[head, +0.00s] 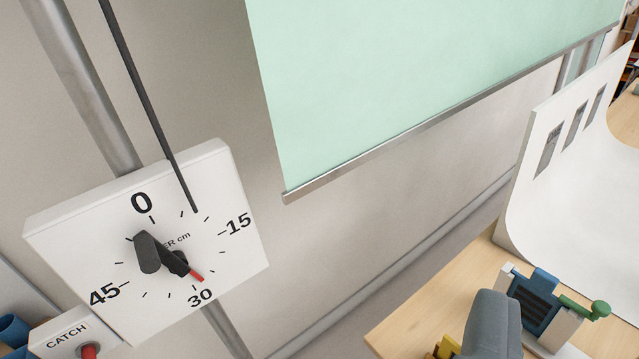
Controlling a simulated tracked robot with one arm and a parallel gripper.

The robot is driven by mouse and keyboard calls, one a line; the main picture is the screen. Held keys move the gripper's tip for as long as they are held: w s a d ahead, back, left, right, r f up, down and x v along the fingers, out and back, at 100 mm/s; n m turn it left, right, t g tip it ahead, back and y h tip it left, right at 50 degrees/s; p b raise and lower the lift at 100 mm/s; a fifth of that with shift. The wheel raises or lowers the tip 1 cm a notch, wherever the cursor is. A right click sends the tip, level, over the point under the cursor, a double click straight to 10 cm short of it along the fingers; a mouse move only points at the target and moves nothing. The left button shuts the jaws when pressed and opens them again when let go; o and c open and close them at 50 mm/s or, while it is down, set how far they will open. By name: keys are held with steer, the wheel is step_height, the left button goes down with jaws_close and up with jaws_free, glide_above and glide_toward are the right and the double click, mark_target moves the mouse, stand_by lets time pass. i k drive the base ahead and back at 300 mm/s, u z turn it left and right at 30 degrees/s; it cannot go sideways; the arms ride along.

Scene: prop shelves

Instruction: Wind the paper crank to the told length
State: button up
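A white square dial box (240,190) hangs tilted at the left, marked 0, 15, 30 and 45 with "cm". Its red pointer tip (197,277) lies between 15 and 30, closer to 30. A black crank knob (148,254) stands out from the dial's middle and hides part of its lettering. A mint-green paper sheet (420,70) hangs at upper centre, with a metal bar (400,135) along its lower edge. My gripper is not clearly in view, and no fingers show on the crank.
A dark thin rod (150,110) slants down to the dial's face. A box labelled CATCH (68,335) with a red button (89,351) is at lower left. A wooden table (430,310) at right bears a white curved backdrop (575,180) and a grey rounded object (492,325).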

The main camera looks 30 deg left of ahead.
mark_target(150, 254)
steer(key=u, duration=0.1)
steer(key=k, duration=1.3)
steer(key=u, duration=0.35)
steer(key=i, duration=1)
steer(key=z, duration=0.05)
